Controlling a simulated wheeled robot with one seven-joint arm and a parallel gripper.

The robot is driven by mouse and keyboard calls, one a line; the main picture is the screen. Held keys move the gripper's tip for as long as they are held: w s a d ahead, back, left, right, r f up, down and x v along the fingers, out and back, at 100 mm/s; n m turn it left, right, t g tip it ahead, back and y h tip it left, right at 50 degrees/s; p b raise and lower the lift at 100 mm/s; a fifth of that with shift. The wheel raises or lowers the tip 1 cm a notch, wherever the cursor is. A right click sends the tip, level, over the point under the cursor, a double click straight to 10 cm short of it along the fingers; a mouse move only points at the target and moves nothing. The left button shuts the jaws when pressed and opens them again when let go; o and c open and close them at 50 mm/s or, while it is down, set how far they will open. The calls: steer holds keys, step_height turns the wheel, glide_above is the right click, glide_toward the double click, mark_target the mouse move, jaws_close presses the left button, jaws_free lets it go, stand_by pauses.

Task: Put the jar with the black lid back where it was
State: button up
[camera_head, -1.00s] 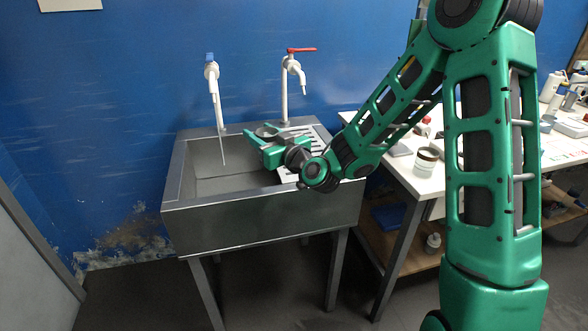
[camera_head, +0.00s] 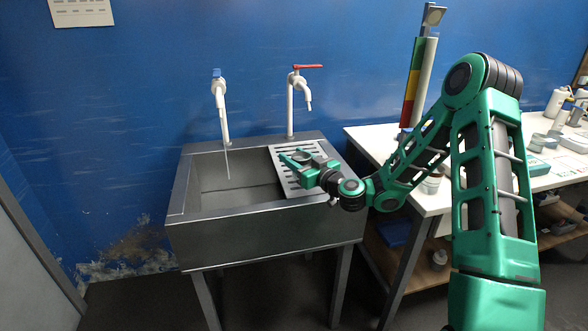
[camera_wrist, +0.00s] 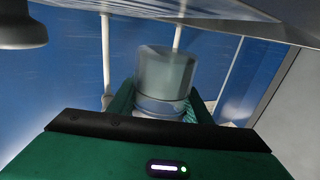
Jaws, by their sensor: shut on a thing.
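My gripper (camera_head: 298,160) is over the slotted drainboard (camera_head: 285,181) on the right of the sink. In the wrist view, my gripper (camera_wrist: 160,108) is shut on a clear, greyish glass vessel (camera_wrist: 165,72). The vessel is between the green fingers, and its lower part is partly hidden. In the head view it is a small grey round shape. I cannot see a black lid on it. I cannot tell whether it touches the drainboard. A small jar (camera_head: 431,184) stands on the white bench, partly behind my arm; its lid cannot be made out.
The metal sink (camera_head: 262,226) has an open basin on the left. A blue-handled tap (camera_head: 221,105) and a red-handled tap (camera_head: 291,100) rise behind it. The white bench (camera_head: 372,142) is to the right, with a coloured upright post (camera_head: 412,85) and several bottles and jars farther right.

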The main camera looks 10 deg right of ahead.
steer(key=shift+f, duration=1.85)
steer(key=o, duration=1.2)
steer(key=shift+f, duration=0.1)
